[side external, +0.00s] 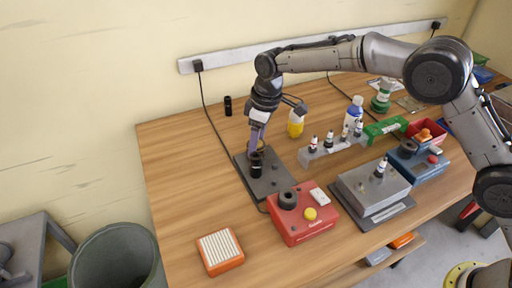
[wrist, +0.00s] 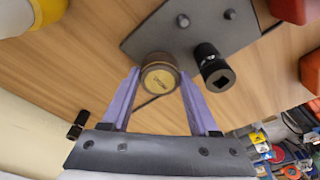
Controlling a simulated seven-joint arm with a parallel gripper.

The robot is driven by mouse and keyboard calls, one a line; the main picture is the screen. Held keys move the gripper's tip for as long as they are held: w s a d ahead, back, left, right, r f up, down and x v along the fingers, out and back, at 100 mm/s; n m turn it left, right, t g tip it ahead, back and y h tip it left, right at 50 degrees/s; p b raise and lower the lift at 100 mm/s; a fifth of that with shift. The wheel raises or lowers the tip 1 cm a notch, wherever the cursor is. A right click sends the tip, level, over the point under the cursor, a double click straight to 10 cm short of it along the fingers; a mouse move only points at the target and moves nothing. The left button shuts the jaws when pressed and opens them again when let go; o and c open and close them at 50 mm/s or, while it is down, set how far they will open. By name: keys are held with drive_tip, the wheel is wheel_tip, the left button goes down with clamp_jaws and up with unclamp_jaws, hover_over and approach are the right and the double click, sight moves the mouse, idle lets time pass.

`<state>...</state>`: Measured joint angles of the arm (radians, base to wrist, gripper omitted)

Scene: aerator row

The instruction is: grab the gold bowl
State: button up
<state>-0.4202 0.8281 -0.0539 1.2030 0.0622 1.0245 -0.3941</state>
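A small round gold piece with a brownish rim and dark lettering on its face (wrist: 159,77) is the only gold thing I make out; it looks more like a cap or short cylinder than a bowl. It sits at the edge of the dark grey plate (wrist: 190,25). In the side view it is mostly hidden by my gripper (side external: 257,150), which points down over the far end of the plate. In the wrist view my purple fingers stand apart, one on each side of the gold piece; I cannot make out firm contact.
A black socket-like cylinder (wrist: 214,69) stands on the plate close to the right finger. A yellow bottle (side external: 295,124), a rack of small bottles (side external: 330,152) and a red box (side external: 303,226) are nearby. The table's left part is mostly clear.

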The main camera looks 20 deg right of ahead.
drive_tip(key=c, duration=0.8)
drive_tip(key=shift+r, duration=0.15)
